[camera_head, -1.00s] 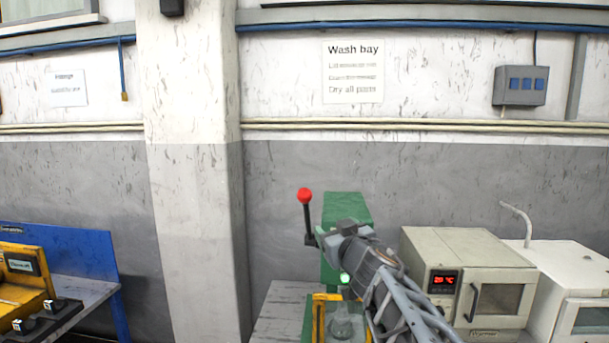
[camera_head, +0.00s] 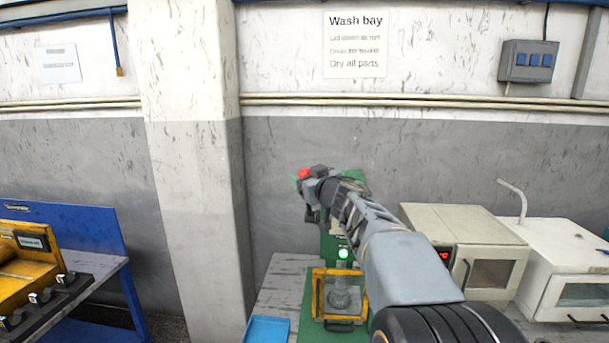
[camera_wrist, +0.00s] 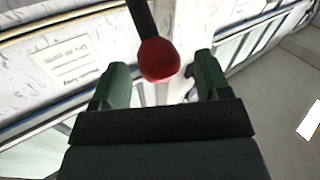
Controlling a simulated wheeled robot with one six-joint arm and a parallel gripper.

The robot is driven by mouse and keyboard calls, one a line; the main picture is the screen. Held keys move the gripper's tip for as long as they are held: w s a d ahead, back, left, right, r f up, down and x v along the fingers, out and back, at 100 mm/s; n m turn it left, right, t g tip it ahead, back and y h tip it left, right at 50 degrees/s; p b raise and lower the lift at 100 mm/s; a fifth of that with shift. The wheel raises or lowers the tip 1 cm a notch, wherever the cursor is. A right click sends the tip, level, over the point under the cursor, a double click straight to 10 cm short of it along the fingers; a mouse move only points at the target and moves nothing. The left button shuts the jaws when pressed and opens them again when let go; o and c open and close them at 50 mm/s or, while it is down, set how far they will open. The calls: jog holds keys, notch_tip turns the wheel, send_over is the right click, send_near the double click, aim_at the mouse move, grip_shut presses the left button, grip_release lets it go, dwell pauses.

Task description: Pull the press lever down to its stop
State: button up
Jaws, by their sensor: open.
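The green press (camera_head: 327,247) stands on the bench, partly hidden behind my arm. The red knob (camera_head: 304,173) of its lever is up near the top of the press; the wrist view shows the knob (camera_wrist: 159,62) on its dark lever rod (camera_wrist: 141,20). My gripper (camera_head: 301,178) is at the knob. In the wrist view its green fingers stand apart on either side of the knob, with a visible gap at each side. My gripper is open and holds nothing. Most of the lever is hidden in the head view.
A yellow guard frame (camera_head: 318,293) stands at the press's foot, with a grey part (camera_head: 340,297) inside. A blue tray (camera_head: 267,329) lies at front left. A beige oven (camera_head: 461,235) and a white cabinet (camera_head: 556,255) stand on the right. A blue workstand (camera_head: 70,225) is at left.

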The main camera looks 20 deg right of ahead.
jog(key=shift+w+a, duration=0.1)
jog(key=shift+w, duration=0.9)
